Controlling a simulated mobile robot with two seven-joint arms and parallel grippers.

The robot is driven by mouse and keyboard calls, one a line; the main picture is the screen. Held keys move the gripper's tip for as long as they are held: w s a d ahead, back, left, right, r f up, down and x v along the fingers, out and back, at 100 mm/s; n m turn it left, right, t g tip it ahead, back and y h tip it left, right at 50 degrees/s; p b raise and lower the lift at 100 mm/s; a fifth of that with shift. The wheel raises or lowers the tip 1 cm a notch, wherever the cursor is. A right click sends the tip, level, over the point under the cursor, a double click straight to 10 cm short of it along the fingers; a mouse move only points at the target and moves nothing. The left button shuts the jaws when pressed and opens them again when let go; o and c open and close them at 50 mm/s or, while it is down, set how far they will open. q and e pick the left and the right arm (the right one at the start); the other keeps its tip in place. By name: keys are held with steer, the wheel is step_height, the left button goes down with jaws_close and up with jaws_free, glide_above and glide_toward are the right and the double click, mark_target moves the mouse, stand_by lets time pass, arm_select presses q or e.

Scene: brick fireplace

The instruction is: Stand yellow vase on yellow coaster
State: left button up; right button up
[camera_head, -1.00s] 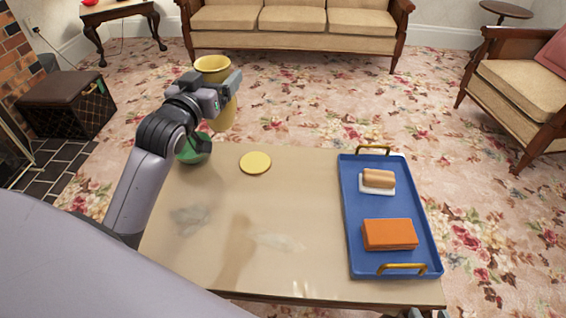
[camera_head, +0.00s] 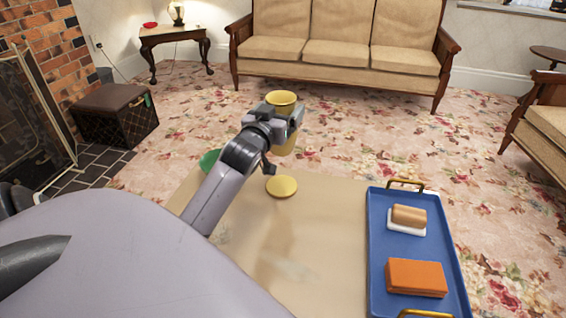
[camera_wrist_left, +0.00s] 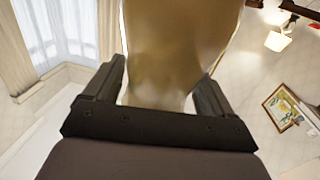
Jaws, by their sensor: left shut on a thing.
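The yellow vase (camera_head: 282,98) is held upright in my left gripper (camera_head: 287,122), above the far part of the table. In the left wrist view the vase (camera_wrist_left: 178,45) fills the space between the two fingers of the gripper (camera_wrist_left: 160,85), which are shut on it. The yellow coaster (camera_head: 282,187) lies flat on the table (camera_head: 330,215), lower in the head view than the vase, with nothing on it. The vase is clear of the coaster; its lower part is partly hidden by the gripper. My right gripper is not in view.
A green bowl-like object (camera_head: 209,160) stands left of the coaster, partly hidden by my left arm. A blue tray (camera_head: 381,245) on the right holds a bread-like roll on a white dish (camera_head: 408,217) and an orange block (camera_head: 416,278). The table between coaster and tray is clear.

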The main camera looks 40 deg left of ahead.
mark_target(281, 154)
arm_select(q)
step_height(281, 154, down, 7)
steer(key=shift+r+b, duration=0.1)
steer(key=shift+b, duration=1)
step_height(281, 154, down, 4)
steer(key=shift+f+b, duration=0.25)
steer(key=shift+b, duration=0.85)
steer(key=shift+f, duration=0.4)
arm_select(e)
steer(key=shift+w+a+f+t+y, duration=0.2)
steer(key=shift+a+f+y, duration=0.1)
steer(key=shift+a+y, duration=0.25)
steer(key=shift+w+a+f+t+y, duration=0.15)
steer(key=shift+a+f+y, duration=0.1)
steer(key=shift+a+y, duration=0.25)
arm_select(q)
steer(key=shift+f, duration=0.15)
steer(key=o, duration=1.1)
steer(key=shift+f, duration=0.1)
